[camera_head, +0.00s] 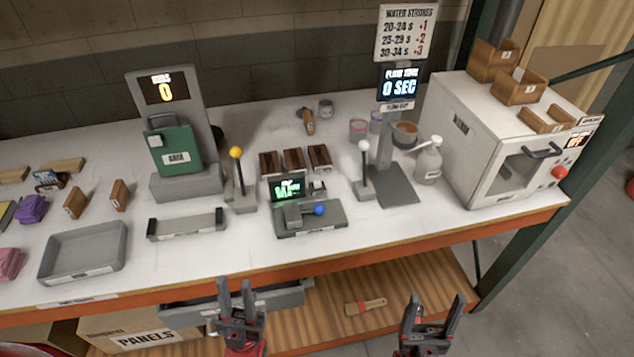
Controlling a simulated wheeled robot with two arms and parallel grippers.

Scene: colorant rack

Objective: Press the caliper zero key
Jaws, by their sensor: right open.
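A low grey device with a small green-lit display (290,188) and a blue ball knob (319,210) sits at the middle front of the bench; it looks like the caliper. Its zero key is too small to tell apart. My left gripper (236,288) is open and empty, below and in front of the bench edge, left of the device. My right gripper (436,302) is open and empty, in front of the bench to the right. Neither gripper touches the device.
A yellow-knobbed lever (237,170) and a white-knobbed lever (364,165) flank the device. Wooden boxes (294,160) stand behind it. A grey tray (84,252) lies left, a white oven (497,140) right.

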